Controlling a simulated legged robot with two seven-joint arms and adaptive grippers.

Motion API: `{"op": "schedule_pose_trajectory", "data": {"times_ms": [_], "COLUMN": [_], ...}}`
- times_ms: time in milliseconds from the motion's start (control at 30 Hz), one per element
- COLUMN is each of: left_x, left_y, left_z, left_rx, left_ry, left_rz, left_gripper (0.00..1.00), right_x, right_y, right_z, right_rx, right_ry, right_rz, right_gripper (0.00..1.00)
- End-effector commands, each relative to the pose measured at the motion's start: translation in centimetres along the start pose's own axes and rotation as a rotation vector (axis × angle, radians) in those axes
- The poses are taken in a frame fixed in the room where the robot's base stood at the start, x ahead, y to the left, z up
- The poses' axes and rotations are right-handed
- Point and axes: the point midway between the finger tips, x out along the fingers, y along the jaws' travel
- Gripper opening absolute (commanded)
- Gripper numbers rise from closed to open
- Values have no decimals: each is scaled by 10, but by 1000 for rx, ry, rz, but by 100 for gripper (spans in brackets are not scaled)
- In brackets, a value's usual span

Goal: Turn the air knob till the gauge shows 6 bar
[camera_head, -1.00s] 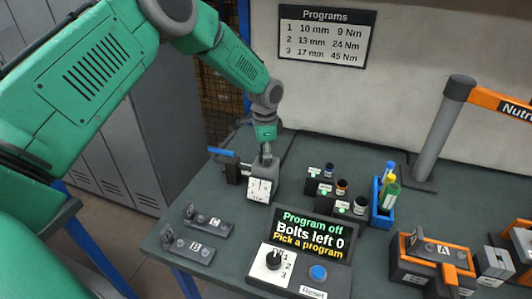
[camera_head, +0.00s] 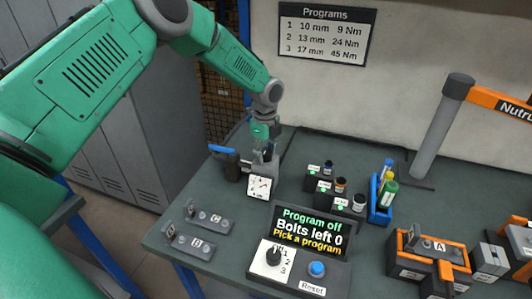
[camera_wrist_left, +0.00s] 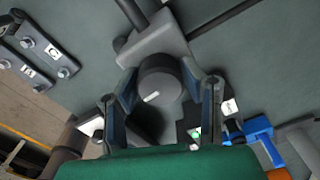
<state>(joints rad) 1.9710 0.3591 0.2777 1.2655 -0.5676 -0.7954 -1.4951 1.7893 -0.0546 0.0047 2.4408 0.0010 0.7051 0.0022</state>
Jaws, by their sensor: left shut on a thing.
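The air gauge (camera_head: 260,187) has a square white face on the front of a grey unit at the back left of the bench. Its needle reading is too small to tell. The air knob (camera_wrist_left: 160,84) is a dark grey round knob with a white mark in the left wrist view, in front of a grey block. My left gripper (camera_head: 266,155) is above and behind the gauge face. In the left wrist view its fingers (camera_wrist_left: 160,92) stand on both sides of the knob, shut on it. In the head view the gripper hides the knob. My right gripper is not in view.
A blue-handled tool (camera_head: 222,150) lies just left of the gauge unit. Blocks C (camera_head: 210,219) and B (camera_head: 190,241) lie at the front left. The program screen (camera_head: 304,230), small bottles and a blue bottle tray (camera_head: 380,212) stand to the right.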

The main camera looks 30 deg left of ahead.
Motion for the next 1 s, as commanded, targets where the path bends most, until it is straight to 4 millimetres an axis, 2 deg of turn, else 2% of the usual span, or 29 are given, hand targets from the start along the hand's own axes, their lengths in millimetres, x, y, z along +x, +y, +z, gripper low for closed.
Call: {"op": "schedule_pose_trajectory", "data": {"times_ms": [300,800,833,867,1000], "left_x": [-1,-1,-1,-1,-1], "left_y": [-2,-2,-2,-2,-2], "left_z": [2,2,2,2,2], "left_rx": [99,114,114,114,114], "left_ry": [-3,-3,-3,-3,-2], "left_rz": [-5,-7,-7,-7,-5], "left_gripper": [7,7,47,56,56], "right_x": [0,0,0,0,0], "right_y": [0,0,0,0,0], "right_z": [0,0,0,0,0], "right_rx": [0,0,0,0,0], "right_ry": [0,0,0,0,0], "right_rz": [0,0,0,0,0], "right_gripper": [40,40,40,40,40]}}
